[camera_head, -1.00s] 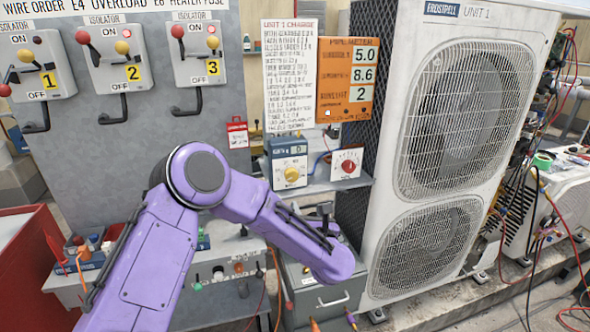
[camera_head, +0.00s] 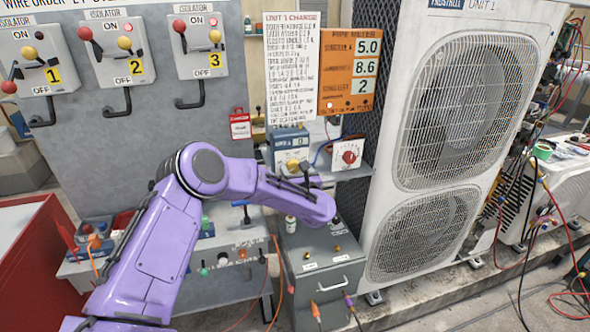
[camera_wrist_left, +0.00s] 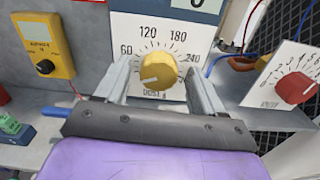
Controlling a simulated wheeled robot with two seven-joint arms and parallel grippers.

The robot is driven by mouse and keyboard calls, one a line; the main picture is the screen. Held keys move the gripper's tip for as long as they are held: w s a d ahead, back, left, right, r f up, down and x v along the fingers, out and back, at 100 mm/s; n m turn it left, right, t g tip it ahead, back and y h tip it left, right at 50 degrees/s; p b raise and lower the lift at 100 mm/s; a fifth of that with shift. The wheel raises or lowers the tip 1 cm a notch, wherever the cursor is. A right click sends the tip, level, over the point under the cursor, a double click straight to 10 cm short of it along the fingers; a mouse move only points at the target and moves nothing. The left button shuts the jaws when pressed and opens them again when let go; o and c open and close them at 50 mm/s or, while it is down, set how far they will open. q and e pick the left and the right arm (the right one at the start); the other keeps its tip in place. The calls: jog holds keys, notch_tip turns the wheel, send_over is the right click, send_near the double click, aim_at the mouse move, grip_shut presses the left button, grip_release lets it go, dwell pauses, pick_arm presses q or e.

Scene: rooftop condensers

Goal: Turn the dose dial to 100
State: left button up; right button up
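The dose dial is a round yellow knob (camera_wrist_left: 165,70) on a white scale plate marked 60, 120, 180 and 240. Its pale pointer mark aims to the lower left, below the 60. The dial sits on a blue box (camera_head: 289,137) whose small display reads 0 in the head view. My left gripper (camera_wrist_left: 161,66) is open, with one finger on each side of the knob in the wrist view. I cannot tell whether the fingers touch it. In the head view my forearm hides part of the box's lower front. My right gripper is not in view.
A white box with a red knob (camera_head: 349,155) stands right of the blue box on the same shelf. A yellow box with a black knob (camera_wrist_left: 44,50) is at the left. A condenser (camera_head: 408,55) stands at the right, and an orange pipe meter (camera_head: 335,95) hangs behind.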

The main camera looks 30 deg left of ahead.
pick_arm(q)
jog(key=c, duration=0.9)
jog(key=shift+a, duration=0.15)
jog(key=shift+c, duration=0.2)
